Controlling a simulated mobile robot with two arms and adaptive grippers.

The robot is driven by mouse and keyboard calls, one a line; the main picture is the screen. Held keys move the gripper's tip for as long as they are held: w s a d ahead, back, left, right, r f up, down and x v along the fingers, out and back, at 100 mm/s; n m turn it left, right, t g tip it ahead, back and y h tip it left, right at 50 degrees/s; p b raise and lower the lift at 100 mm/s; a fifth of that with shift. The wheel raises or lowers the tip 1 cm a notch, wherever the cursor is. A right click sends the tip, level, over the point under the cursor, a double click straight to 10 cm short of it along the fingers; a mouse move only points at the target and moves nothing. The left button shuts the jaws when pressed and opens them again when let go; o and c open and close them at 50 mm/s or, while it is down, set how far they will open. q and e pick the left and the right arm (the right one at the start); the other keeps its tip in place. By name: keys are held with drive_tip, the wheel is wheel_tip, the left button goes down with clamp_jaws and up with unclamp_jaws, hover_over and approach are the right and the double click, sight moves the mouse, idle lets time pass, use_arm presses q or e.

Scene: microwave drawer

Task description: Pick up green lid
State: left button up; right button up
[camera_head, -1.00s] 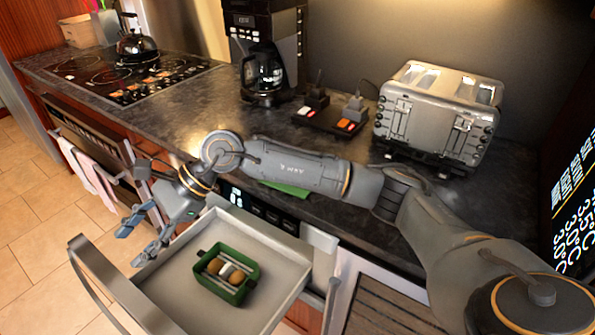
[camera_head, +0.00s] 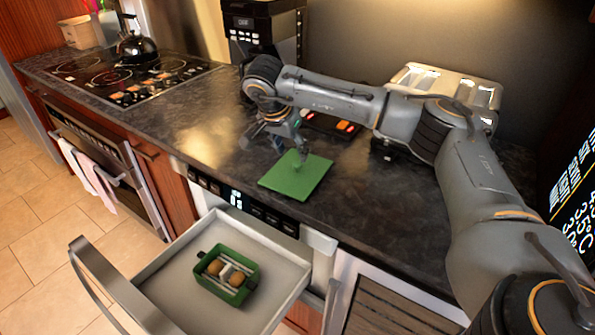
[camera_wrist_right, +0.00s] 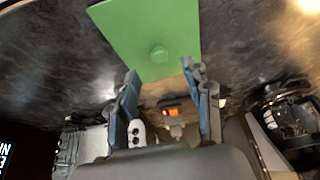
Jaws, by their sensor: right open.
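The green lid (camera_head: 309,183) is a flat square plate with a small round knob, lying on the dark countertop near its front edge. It also shows in the right wrist view (camera_wrist_right: 125,32), with its knob ahead of the fingertips. My right gripper (camera_head: 272,146) is open and empty, just behind and left of the knob, above the counter. In the right wrist view (camera_wrist_right: 160,82) its two fingers stand apart with nothing between them. My left gripper is not in view.
A steel toaster (camera_head: 447,88) stands at the back right, partly hidden by my right arm. A coffee maker (camera_head: 265,25) is at the back. Counter left of the lid is clear.

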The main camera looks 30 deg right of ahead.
sight(297, 164)
drive_tip(key=shift+p+x, duration=0.8)
drive_tip(key=shift+x, duration=2.25)
drive_tip(key=shift+r, duration=0.1)
clamp_jaws()
